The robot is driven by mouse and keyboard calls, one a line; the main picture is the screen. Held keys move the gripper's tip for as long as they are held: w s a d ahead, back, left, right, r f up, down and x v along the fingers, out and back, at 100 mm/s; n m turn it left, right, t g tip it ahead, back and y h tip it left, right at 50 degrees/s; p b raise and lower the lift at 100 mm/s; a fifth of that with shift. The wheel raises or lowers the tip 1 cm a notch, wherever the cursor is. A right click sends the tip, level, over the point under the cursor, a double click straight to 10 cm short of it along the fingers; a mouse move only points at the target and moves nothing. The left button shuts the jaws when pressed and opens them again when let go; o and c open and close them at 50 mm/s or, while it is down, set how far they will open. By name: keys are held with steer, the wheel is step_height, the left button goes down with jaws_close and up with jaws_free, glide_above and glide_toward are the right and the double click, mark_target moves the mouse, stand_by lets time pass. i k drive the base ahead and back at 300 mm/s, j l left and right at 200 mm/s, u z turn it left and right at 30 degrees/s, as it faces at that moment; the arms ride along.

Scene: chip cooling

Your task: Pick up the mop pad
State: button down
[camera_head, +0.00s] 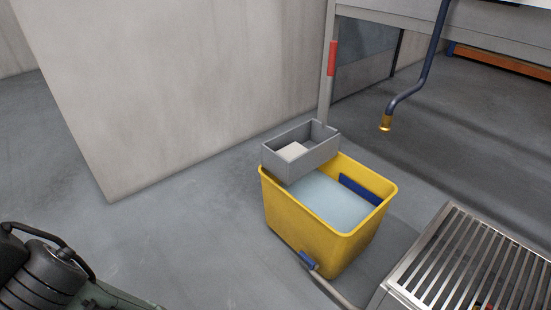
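A pale, flat-topped block (293,151) lies inside a small grey open box (318,153); it may be the mop pad, but I cannot tell for sure. The grey box sits at the back left rim of a yellow bucket (305,232) on the floor. The bucket holds a pale blue-grey surface that looks like water (325,198). A dark blue piece (360,190) shows at the bucket's right inner wall. My gripper is not in view.
A slatted metal grate (470,262) stands close at the bucket's right. A hose (325,285) with a blue end meets the bucket's front. A bent dark pipe with a brass tip (385,122) hangs behind right. A concrete block (180,80) fills the back left. Floor left of the bucket is clear.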

mark_target(292, 150)
steer(key=i+j+z, duration=0.35)
steer(key=i+j, duration=0.25)
steer(key=i+j+z, duration=0.2)
steer(key=j, duration=0.2)
steer(key=i+j+z, duration=0.15)
steer(key=j, duration=0.3)
steer(key=i+j+z, duration=0.2)
steer(key=i+j, duration=0.15)
steer(key=j, duration=0.1)
